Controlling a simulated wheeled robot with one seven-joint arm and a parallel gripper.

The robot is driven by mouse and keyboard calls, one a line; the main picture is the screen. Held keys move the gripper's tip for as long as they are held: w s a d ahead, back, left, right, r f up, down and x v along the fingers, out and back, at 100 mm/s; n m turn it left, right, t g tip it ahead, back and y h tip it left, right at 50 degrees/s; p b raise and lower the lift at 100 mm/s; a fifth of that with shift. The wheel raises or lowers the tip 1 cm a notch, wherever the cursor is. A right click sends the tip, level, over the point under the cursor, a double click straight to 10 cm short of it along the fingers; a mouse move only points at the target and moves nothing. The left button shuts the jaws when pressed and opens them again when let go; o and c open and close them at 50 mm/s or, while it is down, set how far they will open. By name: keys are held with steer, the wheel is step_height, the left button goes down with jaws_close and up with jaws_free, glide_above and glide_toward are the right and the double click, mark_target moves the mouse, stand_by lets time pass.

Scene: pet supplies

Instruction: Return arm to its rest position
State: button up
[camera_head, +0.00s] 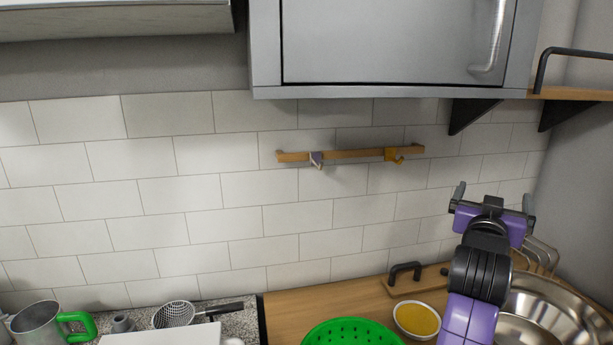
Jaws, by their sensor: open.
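My gripper (493,199) is at the right of the head view, raised above the counter in front of the tiled wall. Its two dark fingers stand wide apart and point up, with nothing between them. My purple and black arm comes up from the bottom edge below it. The arm hides part of the counter and of the metal bowls behind it.
A wooden counter (295,305) holds a green colander (352,332), a bowl of yellow contents (417,319) and large metal bowls (553,300). A grey cabinet (390,45) and a wooden shelf (580,94) hang above. A hook rail (350,154) is on the wall. A green-handled mug (38,325) stands left.

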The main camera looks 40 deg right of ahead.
steer(key=w+a+f+n+t+y, duration=0.25)
steer(key=w+a+n+t, duration=0.25)
steer(key=a+n+t, duration=0.4)
steer(key=w+a+f+n+t+y, duration=0.2)
steer(key=w+a+n+t+y, duration=0.3)
steer(key=a, duration=0.6)
steer(key=s+a+f+n+t+y, duration=0.25)
steer(key=a+f+y, duration=0.55)
steer(key=a, duration=0.5)
steer(key=s+a+f+g+y+b, duration=0.1)
steer(key=s+a+f+g, duration=0.1)
steer(key=s+a+f, duration=0.5)
steer(key=s+a+f+g+y, duration=0.2)
steer(key=s+a+f, duration=0.6)
steer(key=s, duration=0.4)
steer(key=shift+s+f+m+g+b, duration=0.35)
steer(key=shift+f+m+g, duration=0.1)
steer(key=shift+f+g, duration=0.2)
